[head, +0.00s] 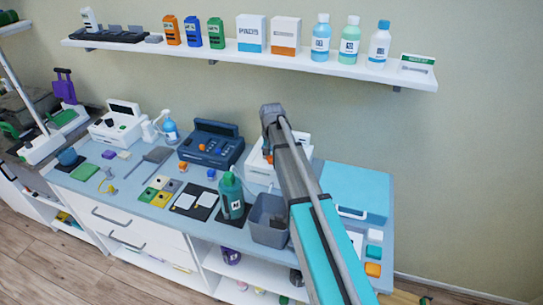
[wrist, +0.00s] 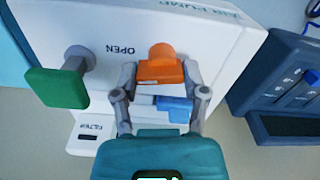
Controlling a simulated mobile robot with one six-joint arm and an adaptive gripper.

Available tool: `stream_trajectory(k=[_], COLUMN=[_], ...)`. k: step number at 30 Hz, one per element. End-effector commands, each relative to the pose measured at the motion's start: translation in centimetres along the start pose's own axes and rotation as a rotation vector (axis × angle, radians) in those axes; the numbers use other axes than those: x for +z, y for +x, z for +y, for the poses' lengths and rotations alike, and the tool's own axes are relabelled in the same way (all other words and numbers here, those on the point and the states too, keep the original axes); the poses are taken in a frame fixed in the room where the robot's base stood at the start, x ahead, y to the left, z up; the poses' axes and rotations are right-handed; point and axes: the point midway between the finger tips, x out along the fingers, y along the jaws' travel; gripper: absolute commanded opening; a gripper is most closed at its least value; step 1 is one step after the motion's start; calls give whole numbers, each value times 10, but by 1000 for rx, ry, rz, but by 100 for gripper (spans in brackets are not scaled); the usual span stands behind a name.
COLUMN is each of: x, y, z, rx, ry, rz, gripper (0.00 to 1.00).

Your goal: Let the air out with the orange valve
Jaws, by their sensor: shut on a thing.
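The white air pump (wrist: 120,25) fills much of the wrist view, its lettering upside down. The orange valve (wrist: 160,66) sticks out of its face beside the word OPEN. My gripper (wrist: 158,75) is shut on the orange valve, one finger on each side. A blue part (wrist: 175,108) shows between the fingers, nearer the palm. In the head view the white pump (head: 258,168) stands on the counter, mostly hidden behind my arm; my fingertips are hard to make out there.
A green knob (wrist: 62,85) on a grey stem juts out left of my gripper. A dark blue console (head: 211,145) stands close by. A green bottle (head: 231,195) and a grey bin (head: 268,220) are in front. A wall shelf (head: 250,52) runs above.

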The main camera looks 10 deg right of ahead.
Motion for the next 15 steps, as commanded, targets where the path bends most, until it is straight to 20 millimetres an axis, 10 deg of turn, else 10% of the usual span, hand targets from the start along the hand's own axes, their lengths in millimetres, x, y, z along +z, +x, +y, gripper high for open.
stream_trajectory(k=[15], x=[0], y=[0], z=[0], rx=[0], ry=[-269], rz=[-1], gripper=[9])
